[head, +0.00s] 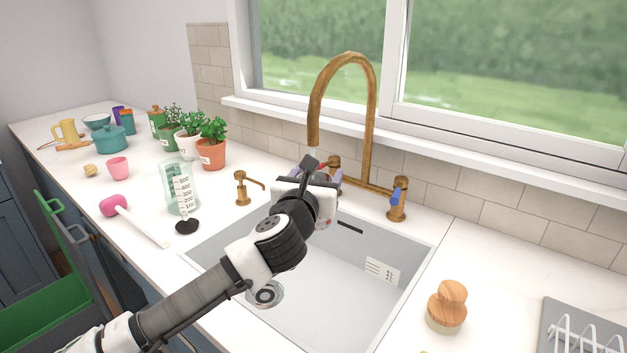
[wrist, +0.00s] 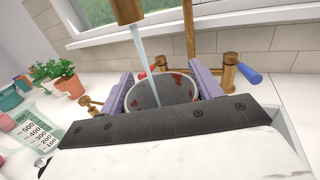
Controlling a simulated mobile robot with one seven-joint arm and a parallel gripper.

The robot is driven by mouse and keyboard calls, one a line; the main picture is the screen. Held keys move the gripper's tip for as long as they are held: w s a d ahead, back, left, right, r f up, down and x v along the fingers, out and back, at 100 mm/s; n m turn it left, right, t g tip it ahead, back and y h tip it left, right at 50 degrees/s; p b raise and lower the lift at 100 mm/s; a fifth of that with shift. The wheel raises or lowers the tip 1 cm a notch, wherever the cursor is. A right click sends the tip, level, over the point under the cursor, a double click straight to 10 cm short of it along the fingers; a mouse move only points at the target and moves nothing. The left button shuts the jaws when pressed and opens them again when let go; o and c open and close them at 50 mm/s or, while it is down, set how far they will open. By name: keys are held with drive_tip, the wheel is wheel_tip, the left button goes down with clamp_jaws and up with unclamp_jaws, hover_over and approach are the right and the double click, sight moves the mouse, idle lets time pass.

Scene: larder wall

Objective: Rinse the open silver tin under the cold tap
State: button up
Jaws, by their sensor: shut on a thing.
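The open silver tin (wrist: 182,90) is held between the purple finger pads of my gripper (wrist: 163,86), which is shut on it. Its mouth faces up and slightly toward the wrist camera, with reddish patches on the inner wall. A stream of water (wrist: 143,62) runs from the brass spout (wrist: 127,10) into the tin. In the head view my gripper (head: 322,190) is over the sink below the brass tap (head: 372,100), and my wrist hides most of the tin. The tap has a blue handle (head: 397,195) on the right and a red handle (head: 324,160) on the left.
The grey sink (head: 340,290) has a drain at lower left. A brass soap dispenser (head: 241,188), a measuring jug (head: 178,188) and potted herbs (head: 211,145) stand left. A wooden brush (head: 446,305) and a dish rack (head: 580,330) are right.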

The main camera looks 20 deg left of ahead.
drive_tip(key=shift+d, duration=0.15)
idle(0.5)
drive_tip(key=shift+d, duration=0.5)
drive_tip(key=shift+a, duration=0.2)
drive_tip(key=shift+a, duration=0.45)
drive_tip(key=shift+d, duration=0.2)
drive_tip(key=shift+d+b, duration=0.35)
drive_tip(key=shift+d, duration=0.1)
drive_tip(key=shift+s, duration=0.1)
drive_tip(key=s+a, duration=0.1)
drive_tip(key=s, duration=0.6)
drive_tip(key=shift+s, duration=0.4)
drive_tip(key=shift+r, duration=0.1)
idle(1.2)
